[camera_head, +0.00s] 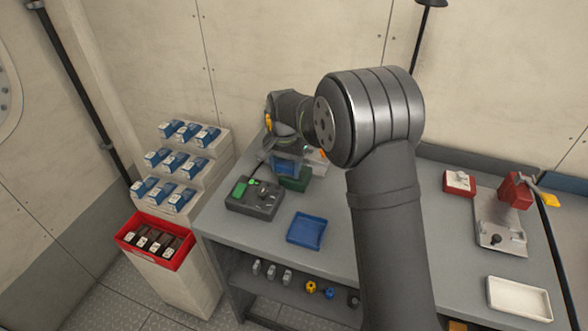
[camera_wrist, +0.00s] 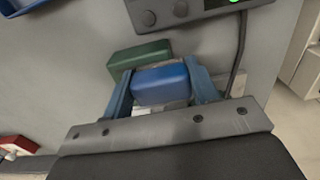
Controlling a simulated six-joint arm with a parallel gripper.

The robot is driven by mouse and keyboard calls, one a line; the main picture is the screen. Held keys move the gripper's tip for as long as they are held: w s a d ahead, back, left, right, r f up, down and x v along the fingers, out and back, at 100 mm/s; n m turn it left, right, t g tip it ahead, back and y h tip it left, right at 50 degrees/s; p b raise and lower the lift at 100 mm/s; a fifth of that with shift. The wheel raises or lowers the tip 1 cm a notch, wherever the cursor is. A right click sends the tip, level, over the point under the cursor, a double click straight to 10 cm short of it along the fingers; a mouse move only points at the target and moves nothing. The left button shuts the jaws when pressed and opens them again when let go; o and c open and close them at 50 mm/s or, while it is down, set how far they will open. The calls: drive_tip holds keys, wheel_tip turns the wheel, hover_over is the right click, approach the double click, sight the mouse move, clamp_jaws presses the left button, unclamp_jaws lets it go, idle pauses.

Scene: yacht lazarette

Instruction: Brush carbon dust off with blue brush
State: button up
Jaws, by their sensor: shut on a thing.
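My gripper (camera_head: 286,163) is over the back left of the grey workbench. In the wrist view its two blue fingers (camera_wrist: 162,88) are shut on a blue block, which looks like the blue brush (camera_wrist: 160,84). Any bristles are hidden. A green block (camera_wrist: 138,56) lies just beyond the blue brush; I cannot tell whether they touch. It also shows below my gripper in the head view (camera_head: 295,182). A dark grey device (camera_head: 252,207) with a green screen stands to the front left; its edge shows in the wrist view (camera_wrist: 190,8). I cannot make out any carbon dust.
A blue tray (camera_head: 306,231) lies in front on the workbench (camera_head: 385,245). A red vise-like tool (camera_head: 514,190), a red box (camera_head: 459,182) and a white tray (camera_head: 519,299) are at the right. Stepped shelves (camera_head: 208,160) and a red bin (camera_head: 128,232) stand left.

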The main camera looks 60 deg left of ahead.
drive_tip(key=shift+s+a, duration=0.6)
drive_tip(key=shift+w+d, duration=2.9)
drive_tip(key=shift+w, duration=0.05)
wheel_tip(320, 180, up, 8)
drive_tip(key=shift+r, duration=0.15)
drive_tip(key=shift+w, duration=0.1)
